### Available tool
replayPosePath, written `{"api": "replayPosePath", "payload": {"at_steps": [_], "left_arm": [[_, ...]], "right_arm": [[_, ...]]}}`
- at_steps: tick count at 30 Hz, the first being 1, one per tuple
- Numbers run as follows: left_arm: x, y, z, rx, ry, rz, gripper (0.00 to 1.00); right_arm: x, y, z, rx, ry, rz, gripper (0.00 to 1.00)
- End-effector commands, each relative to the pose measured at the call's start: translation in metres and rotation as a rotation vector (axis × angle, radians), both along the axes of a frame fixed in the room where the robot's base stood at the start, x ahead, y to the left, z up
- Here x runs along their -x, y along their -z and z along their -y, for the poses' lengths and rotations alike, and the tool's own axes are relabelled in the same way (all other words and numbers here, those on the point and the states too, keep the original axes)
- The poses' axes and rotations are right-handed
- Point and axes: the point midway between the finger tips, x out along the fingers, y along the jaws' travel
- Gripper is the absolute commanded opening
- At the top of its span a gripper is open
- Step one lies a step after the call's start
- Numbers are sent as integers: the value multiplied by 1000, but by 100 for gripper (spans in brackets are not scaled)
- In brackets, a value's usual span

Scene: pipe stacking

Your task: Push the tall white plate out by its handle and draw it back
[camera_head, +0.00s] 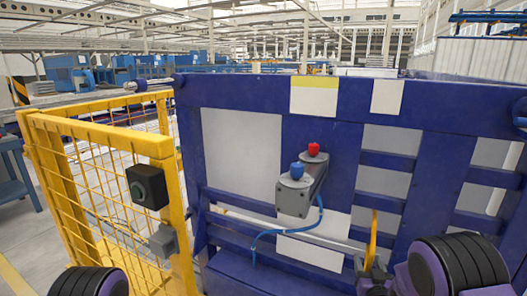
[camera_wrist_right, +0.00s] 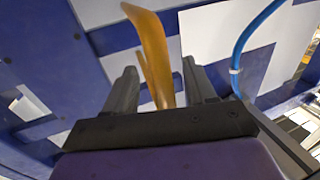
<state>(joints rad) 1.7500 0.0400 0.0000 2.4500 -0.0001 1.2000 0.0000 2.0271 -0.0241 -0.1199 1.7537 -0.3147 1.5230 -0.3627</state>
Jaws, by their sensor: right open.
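The yellow-orange handle (camera_head: 373,240) is a narrow upright strip at the lower right of the blue frame. In the right wrist view the handle (camera_wrist_right: 155,60) stands between the two fingers of my right gripper (camera_wrist_right: 160,72). The fingers are apart, with a gap to the handle on either side. In the head view my right gripper (camera_head: 374,267) is at the handle's lower end. Pale panels show through the frame, a tall one (camera_head: 240,150) at left and others (camera_head: 393,142) at right; which one carries the handle I cannot tell. My left gripper is out of view.
The blue frame (camera_head: 330,107) spans the front. A grey box (camera_head: 296,196) with a blue and a red button and a blue cable (camera_head: 290,230) sticks out left of the handle. A yellow mesh fence (camera_head: 95,190) with a black switch box (camera_head: 147,187) stands at left.

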Motion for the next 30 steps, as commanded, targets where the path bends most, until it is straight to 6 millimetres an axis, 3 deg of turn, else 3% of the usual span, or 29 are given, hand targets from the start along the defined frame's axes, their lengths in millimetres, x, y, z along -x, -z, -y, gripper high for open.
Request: {"api": "replayPosePath", "payload": {"at_steps": [15,25,28,30], "left_arm": [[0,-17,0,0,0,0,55],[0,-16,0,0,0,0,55],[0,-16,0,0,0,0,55],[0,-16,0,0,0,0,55]], "right_arm": [[53,-1,-25,0,1,0,55],[55,0,-26,-8,1,1,55],[66,19,-24,-62,9,-84,55],[95,51,-18,-119,49,-214,55]]}}
